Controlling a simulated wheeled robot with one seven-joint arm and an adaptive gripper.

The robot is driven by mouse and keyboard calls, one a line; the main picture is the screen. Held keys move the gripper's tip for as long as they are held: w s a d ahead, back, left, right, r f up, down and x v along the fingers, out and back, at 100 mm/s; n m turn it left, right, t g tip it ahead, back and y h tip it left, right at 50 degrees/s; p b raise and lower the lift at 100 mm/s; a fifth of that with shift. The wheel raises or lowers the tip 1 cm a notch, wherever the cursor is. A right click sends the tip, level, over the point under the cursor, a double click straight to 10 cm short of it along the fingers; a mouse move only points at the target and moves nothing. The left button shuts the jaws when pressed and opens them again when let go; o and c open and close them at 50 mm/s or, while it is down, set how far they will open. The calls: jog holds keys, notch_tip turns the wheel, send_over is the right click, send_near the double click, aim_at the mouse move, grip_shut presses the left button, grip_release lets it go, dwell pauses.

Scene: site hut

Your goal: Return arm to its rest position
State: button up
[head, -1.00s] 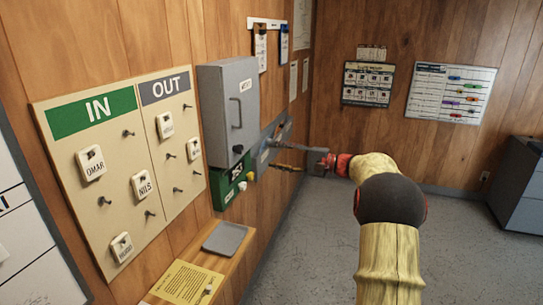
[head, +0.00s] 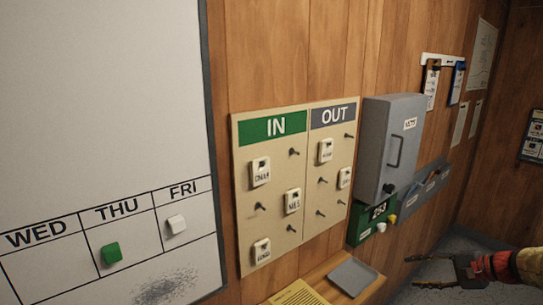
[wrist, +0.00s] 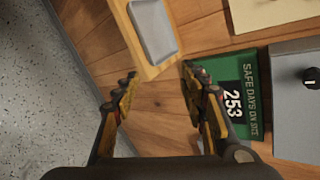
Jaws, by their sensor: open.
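My gripper (head: 437,272) is at the lower right of the head view, on the end of my yellow-sleeved arm, which is mostly cut off by the frame edge. In the wrist view my gripper (wrist: 158,84) shows two fingers spread wide apart with nothing between them. Through the gap I see the wood-panel wall and the wooden shelf. The fingers appear clear of the wall things.
The IN/OUT board (head: 240,213) with several tags hangs mid-wall. Right of it are a grey cabinet (head: 376,150) and a green day counter (head: 362,233). A shelf (head: 367,292) below holds a grey tray (head: 353,276) and a yellow sheet (head: 298,294). A whiteboard (head: 100,100) is at left.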

jog(key=s+a+n+g+h, duration=0.35)
jog(key=s+a, duration=0.45)
jog(key=s, duration=0.3)
jog(key=s+a+n+g+h, duration=0.2)
jog(key=s+a+n+h, duration=0.15)
jog(key=s+a, duration=0.65)
jog(key=s+a+r+n+t, duration=0.3)
jog(key=s+a+r+n, duration=0.3)
jog(key=s, duration=0.4)
jog(key=shift+s+a+r+n+h+p, duration=0.2)
jog(key=shift+a+r+n+h+p, duration=0.1)
jog(key=shift+a, duration=0.3)
jog(key=shift+c, duration=0.2)
